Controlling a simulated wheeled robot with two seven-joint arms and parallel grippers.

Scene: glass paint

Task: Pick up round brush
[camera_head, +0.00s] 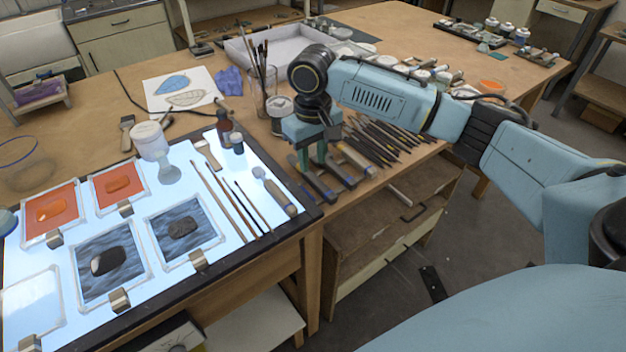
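Thin long-handled brushes lie side by side on the lit panel (215,255): a longer one (223,198) at left and shorter ones (247,208) to its right. I cannot tell which of them is the round brush. A wide flat brush (207,155) lies above them. My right gripper (328,188) points down over the table strip right of the panel, beside the thin brushes and apart from them. Its fingers are spread, with nothing seen held between them. My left gripper is not in view.
Many tools (385,138) lie in a row behind my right gripper. A glass jar of brushes (262,100), small bottles (224,125) and a white jar (150,140) stand near the panel's back edge. Framed glass samples (110,260) cover the panel's left part.

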